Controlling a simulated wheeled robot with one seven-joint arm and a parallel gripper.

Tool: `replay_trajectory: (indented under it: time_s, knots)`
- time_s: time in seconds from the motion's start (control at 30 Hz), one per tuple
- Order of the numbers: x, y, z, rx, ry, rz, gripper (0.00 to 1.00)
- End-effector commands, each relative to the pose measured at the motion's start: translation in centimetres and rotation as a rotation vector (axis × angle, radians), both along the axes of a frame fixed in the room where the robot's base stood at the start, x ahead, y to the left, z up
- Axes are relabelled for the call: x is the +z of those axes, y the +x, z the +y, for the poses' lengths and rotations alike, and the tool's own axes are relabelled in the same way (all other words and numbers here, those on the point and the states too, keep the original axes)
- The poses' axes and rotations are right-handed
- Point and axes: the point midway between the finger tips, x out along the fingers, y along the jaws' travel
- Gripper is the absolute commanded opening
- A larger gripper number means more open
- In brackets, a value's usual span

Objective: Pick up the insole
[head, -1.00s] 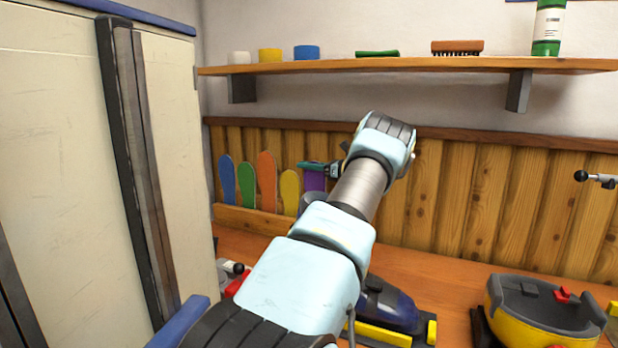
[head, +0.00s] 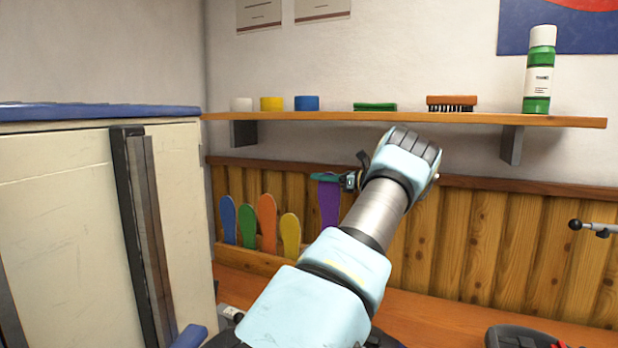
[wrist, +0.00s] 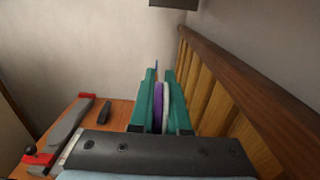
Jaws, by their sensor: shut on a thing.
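The purple insole (head: 328,206) is upright at the wooden wall, to the right of the other insoles and higher than them. My gripper (head: 327,178) is shut on its upper part. In the wrist view the purple insole (wrist: 158,104) shows edge-on, with a pale layer, between my gripper's two green fingers (wrist: 160,95). A blue insole (head: 228,220), a green insole (head: 247,226), an orange insole (head: 267,222) and a yellow insole (head: 290,235) stand in a row behind a low wooden rail (head: 245,258).
A shelf (head: 420,119) runs above my arm, holding tape rolls, a green pad, a brush (head: 452,103) and a bottle (head: 538,75). A cream cabinet (head: 70,210) stands at the left. A bench top (head: 450,315) lies below.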

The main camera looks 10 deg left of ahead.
Motion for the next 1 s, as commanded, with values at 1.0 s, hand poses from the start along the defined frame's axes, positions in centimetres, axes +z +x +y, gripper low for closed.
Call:
replay_trajectory:
  time_s: [1.0]
  knots:
    - [0.0, -4.5, -22.9, -0.001, 0.002, -0.002, 0.0]
